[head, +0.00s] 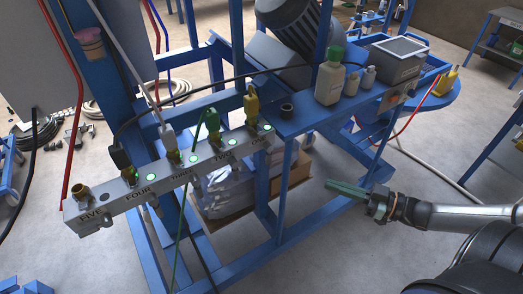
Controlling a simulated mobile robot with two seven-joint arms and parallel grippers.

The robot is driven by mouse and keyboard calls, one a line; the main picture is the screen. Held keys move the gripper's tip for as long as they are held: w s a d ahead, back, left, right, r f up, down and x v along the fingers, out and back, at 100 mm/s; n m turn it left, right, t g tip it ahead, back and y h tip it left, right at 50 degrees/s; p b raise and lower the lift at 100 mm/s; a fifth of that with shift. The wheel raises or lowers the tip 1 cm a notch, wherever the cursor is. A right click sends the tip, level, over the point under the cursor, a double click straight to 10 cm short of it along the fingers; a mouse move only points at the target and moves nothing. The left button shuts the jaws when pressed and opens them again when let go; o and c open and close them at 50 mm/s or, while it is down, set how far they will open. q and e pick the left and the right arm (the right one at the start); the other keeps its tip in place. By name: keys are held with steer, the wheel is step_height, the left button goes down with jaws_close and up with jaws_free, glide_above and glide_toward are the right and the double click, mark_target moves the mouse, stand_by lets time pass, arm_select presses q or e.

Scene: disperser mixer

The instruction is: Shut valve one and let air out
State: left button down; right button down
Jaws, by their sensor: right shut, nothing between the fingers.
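A grey valve manifold (165,170) runs diagonally across a blue frame. Its labels read FIVE, FOUR, THREE, TWO and ONE from left to right. Valve one (252,122) is at the right end, with a yellow plug (251,102) on top and a green light (267,127) beside it. Whether the valve is open or shut is too small to tell. My right gripper (335,187) is shut and empty, with long green fingers pointing left. It is in free space right of the manifold, well apart from valve one. My left gripper is out of view.
A blue shelf (300,118) right of the manifold carries a green-capped bottle (330,77), smaller bottles and a grey box (398,62). Blue frame posts stand behind and below. The floor (330,250) around my right gripper is clear.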

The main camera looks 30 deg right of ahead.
steer(key=shift+w+d+r+y, duration=0.2)
steer(key=shift+w+r+y, duration=0.1)
steer(key=shift+w+r, duration=0.35)
steer(key=b, duration=0.2)
glide_toward(269, 156)
steer(key=w+a+f, duration=0.2)
steer(key=w+a, duration=0.1)
steer(key=w, duration=0.1)
steer(key=shift+w+a+r, duration=0.2)
steer(key=shift+w+a, duration=0.05)
steer(key=shift+w, duration=0.45)
